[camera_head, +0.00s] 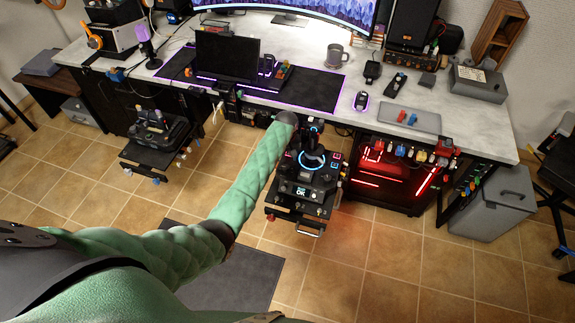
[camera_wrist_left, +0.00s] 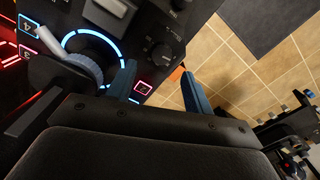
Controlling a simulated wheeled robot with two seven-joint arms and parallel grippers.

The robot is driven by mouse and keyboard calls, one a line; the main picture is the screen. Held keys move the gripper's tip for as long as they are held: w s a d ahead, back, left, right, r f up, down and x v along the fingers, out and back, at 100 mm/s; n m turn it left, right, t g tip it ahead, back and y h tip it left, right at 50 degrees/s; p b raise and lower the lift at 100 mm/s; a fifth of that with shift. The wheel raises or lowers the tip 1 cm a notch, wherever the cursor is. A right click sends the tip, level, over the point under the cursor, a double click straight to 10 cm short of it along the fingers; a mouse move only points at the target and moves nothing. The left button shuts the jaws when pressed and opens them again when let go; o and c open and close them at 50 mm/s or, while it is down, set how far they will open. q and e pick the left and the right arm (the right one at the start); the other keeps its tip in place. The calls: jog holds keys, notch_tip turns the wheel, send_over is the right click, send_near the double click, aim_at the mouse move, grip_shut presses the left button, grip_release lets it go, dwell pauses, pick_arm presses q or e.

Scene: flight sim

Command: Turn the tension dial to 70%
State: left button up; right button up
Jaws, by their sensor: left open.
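The black control unit (camera_head: 310,185) with a joystick stands in front of the desk. It has a blue-lit ring, small lit buttons and a small screen reading "OK". In the left wrist view, a black round knob (camera_wrist_left: 162,54) with marks around it sits on the panel; it looks like the tension dial, but its setting cannot be read. My left gripper (camera_wrist_left: 158,72) is open, its two blue fingers apart and pointing toward the panel edge near the knob. My right gripper is out of view.
The desk (camera_head: 440,122) stands behind the unit, with a keyboard and mug. A red-lit computer case (camera_head: 385,180) is close on the right. A second control unit (camera_head: 158,135) stands at the left. Tiled floor in front is mostly clear.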

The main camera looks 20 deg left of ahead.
aim_at(286, 167)
pick_arm(q)
jog(key=shift+s+a+f+p, duration=0.1)
jog(key=shift+f+p, duration=0.25)
jog(key=shift+f, duration=1.25)
jog(key=shift+a+f+p, duration=0.1)
jog(key=shift+f+p, duration=0.2)
jog(key=shift+f, duration=1.3)
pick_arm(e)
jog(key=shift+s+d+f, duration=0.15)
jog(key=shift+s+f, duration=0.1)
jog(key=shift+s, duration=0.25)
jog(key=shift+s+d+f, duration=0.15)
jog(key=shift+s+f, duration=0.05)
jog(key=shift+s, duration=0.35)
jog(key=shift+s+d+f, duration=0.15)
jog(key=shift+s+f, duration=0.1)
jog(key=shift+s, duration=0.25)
